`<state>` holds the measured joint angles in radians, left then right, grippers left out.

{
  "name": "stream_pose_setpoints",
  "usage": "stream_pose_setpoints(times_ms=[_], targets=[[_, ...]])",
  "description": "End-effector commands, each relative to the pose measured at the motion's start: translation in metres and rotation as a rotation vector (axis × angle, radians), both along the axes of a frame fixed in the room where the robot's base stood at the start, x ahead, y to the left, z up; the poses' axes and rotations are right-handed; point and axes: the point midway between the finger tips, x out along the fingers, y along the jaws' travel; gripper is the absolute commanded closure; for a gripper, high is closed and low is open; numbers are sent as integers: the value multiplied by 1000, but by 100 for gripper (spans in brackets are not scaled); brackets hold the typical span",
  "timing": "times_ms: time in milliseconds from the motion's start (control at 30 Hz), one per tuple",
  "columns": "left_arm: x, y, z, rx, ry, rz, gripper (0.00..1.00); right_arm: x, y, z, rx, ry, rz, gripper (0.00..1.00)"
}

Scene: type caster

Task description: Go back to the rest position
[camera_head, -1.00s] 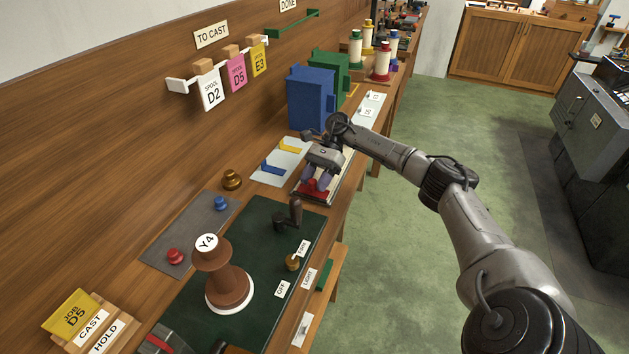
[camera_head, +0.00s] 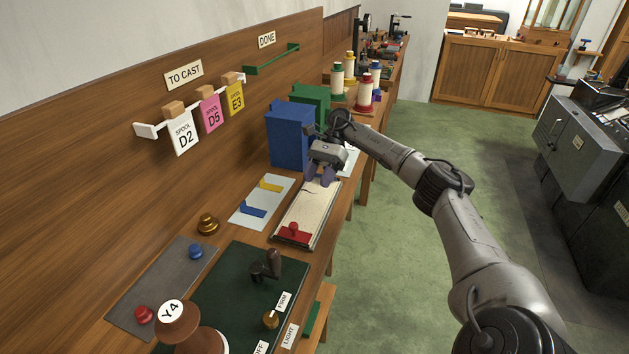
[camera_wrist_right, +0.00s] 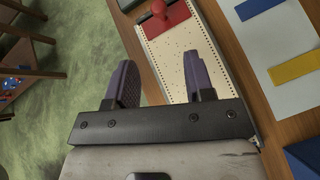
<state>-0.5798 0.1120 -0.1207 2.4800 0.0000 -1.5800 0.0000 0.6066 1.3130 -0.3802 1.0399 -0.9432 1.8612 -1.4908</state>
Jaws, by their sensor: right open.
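My right gripper (camera_head: 322,172) is over the far end of a white perforated board (camera_head: 303,208) in the head view. In the right wrist view its two purple-grey fingers (camera_wrist_right: 160,82) are spread apart with nothing between them. A red block with a round knob (camera_head: 293,231) sits at the near end of the board, apart from the fingers; it also shows in the right wrist view (camera_wrist_right: 163,16). My left gripper is not in view.
Blue (camera_head: 290,137) and green boxes stand behind the gripper. A pale sheet (camera_head: 246,213) with blue and yellow pieces lies left of the board. Green floor is open to the right.

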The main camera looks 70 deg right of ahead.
Motion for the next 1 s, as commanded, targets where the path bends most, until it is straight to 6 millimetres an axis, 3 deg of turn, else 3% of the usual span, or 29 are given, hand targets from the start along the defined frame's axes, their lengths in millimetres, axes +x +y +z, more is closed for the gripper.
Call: stream_pose_setpoints(times_ms=[800,867,1000], targets=[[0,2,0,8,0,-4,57,0,0,0,7,53,-41,52],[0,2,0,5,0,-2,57,7,-1,0,10,81,-118,52],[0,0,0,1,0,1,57,44,-13,2,37,71,-414,52]])
